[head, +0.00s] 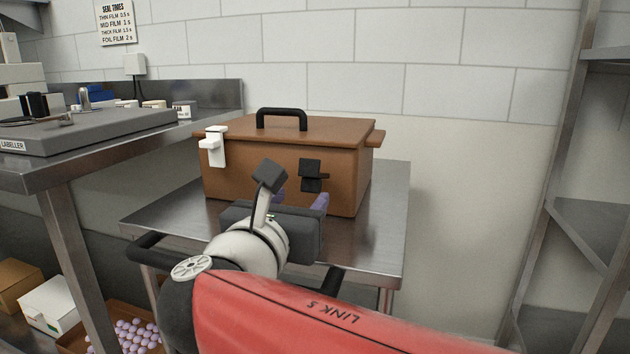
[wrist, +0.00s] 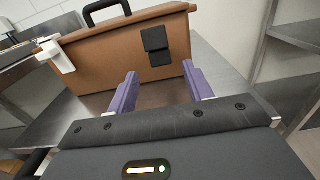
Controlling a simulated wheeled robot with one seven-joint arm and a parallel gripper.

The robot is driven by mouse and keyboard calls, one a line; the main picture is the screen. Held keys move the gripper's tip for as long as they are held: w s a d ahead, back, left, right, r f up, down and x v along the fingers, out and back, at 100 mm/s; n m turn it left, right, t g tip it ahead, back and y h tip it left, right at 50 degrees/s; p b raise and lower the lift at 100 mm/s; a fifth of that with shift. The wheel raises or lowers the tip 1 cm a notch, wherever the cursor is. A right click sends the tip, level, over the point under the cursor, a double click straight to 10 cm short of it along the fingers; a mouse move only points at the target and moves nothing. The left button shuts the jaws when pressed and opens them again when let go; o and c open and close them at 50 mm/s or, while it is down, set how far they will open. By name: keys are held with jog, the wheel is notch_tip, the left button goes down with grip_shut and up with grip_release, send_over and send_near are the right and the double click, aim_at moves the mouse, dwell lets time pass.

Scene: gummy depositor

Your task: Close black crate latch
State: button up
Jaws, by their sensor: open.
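A brown crate (head: 240,172) with a lid and a black top handle (head: 282,118) stands on a steel cart. A black latch (head: 312,177) is on the crate's front face, right of its middle; it also shows in the wrist view (wrist: 155,46). A white latch (head: 214,146) sits at the crate's front left corner and also shows in the wrist view (wrist: 56,56). My gripper (head: 300,199) is open and empty in front of the crate, short of the black latch. Its two purple fingers (wrist: 157,84) point at the front face, apart from the latch.
The steel cart top (head: 388,215) is bare around the crate. A bench with a labeller (head: 80,130) stands at the left. Steel shelving (head: 585,225) stands at the right. Boxes (head: 48,303) lie low at the left.

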aim_at(310, 188)
jog(key=x, duration=0.6)
jog(key=shift+w+d, duration=0.1)
jog(key=shift+w, duration=0.15)
grip_shut()
